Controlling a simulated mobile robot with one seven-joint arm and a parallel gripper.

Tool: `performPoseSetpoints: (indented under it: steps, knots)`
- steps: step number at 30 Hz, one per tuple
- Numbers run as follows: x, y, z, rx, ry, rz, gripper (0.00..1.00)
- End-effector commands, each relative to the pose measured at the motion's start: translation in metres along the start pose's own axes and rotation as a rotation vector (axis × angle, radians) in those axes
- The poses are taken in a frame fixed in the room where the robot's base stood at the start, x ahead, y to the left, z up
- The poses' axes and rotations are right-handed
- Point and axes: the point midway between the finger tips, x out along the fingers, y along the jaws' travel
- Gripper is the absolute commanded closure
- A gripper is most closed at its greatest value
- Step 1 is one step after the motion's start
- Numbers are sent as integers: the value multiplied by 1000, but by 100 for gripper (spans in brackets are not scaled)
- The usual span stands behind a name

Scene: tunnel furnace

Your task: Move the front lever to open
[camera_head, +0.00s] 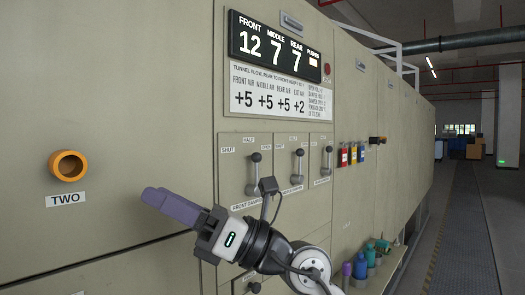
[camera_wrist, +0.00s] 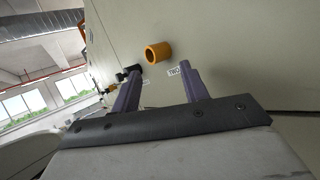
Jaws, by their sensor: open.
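The front lever (camera_head: 254,172) is the leftmost of three levers on the panel, with a dark knob on a metal stem over a light plate. Its knob stands up near the middle of its plate, between the SHUT and OPEN labels, and the cable and wrist part of my arm come close to its lower end. My gripper (camera_head: 155,197) is left of the lever, in front of the furnace wall, pointing left. In the wrist view my gripper (camera_wrist: 158,85) has its two purple fingers apart with nothing between them. The front lever cannot be made out in the wrist view.
The middle lever (camera_head: 298,165) and rear lever (camera_head: 327,160) stand to the right. An orange ring port (camera_head: 68,166) marked TWO is left of my gripper; an orange port shows in the wrist view (camera_wrist: 158,54). A display (camera_head: 275,48) reads 12, 7, 7. Colored bottles (camera_head: 361,265) sit lower right.

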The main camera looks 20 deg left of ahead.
Motion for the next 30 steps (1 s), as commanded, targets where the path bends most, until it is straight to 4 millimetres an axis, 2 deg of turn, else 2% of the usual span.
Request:
performPoseSetpoints:
  steps: [1, 3, 6, 10, 12, 14, 16, 19, 23, 30]
  knots:
    - [-16, -19, 25, -124, 59, -139, 55]
    - [-43, -44, 51, -266, 143, -317, 55]
    - [-88, -69, 89, -423, 253, -552, 55]
    - [-138, -84, 129, -550, 359, -786, 55]
    - [-158, -86, 144, -589, 395, -870, 55]
    - [-169, -87, 152, -609, 416, -916, 55]
    - [-174, -89, 157, -620, 428, -944, 55]
    - [-172, -96, 159, -624, 433, -953, 55]
    - [-158, -114, 158, -622, 433, -948, 55]
    - [-130, -158, 155, -621, 431, -947, 55]
